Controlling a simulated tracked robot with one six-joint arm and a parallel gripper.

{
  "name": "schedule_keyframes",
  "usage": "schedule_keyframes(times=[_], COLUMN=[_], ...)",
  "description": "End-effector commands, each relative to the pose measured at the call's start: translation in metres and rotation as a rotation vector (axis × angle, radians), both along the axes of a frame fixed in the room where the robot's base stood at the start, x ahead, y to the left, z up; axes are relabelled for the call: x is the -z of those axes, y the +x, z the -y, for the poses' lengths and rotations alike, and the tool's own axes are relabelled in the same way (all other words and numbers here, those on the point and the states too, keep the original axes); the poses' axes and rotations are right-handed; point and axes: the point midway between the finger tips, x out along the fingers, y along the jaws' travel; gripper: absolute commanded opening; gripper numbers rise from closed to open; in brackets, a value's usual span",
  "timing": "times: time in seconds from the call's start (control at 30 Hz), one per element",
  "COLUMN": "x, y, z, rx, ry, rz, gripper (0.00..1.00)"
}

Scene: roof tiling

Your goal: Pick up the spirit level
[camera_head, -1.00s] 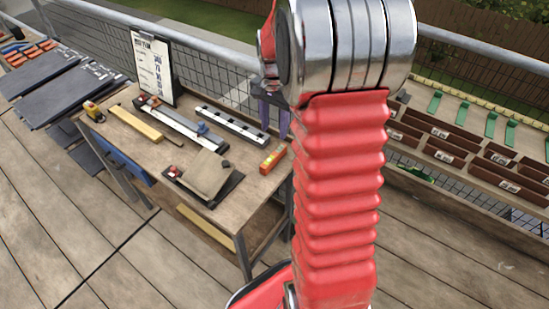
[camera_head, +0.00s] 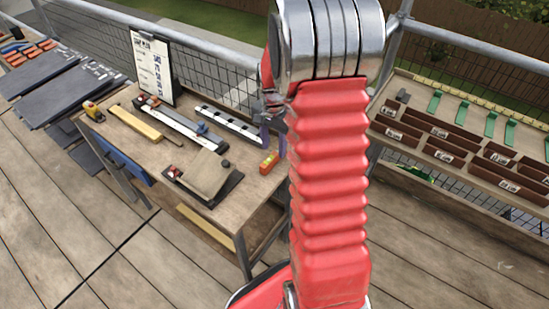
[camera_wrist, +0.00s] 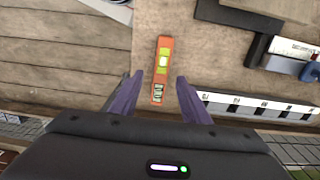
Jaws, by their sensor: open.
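The spirit level is a short orange bar with a yellow-green vial; in the wrist view the spirit level (camera_wrist: 162,70) lies on the wooden table, its near end between my fingertips. In the head view the spirit level (camera_head: 269,162) lies near the table's right edge, beside my red arm. My gripper (camera_wrist: 158,88) has two purple fingers, spread apart and empty, one on each side of the level. The head view shows only part of my gripper (camera_head: 270,138) behind my arm. How far the fingers are above the table is hard to tell.
A white marked rail (camera_head: 230,124) lies close to the level, and a dark tool with a tan slab (camera_head: 207,174) lies left of it. A clipboard (camera_head: 153,67) stands at the back. The table (camera_head: 232,217) ends just right of the level.

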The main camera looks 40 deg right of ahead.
Motion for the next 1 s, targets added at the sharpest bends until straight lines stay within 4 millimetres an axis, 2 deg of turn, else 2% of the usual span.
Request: schedule_keyframes(times=[0.27,0.7,1.0], x=[0.003,0.05,0.052], y=[0.0,0.003,0.004], z=[0.0,0.001,0.001], rx=[0.0,0.001,0.001], ry=[0.001,0.001,0.0], rz=[-0.001,-0.001,0.0], gripper=[0.42,0.42,0.42])
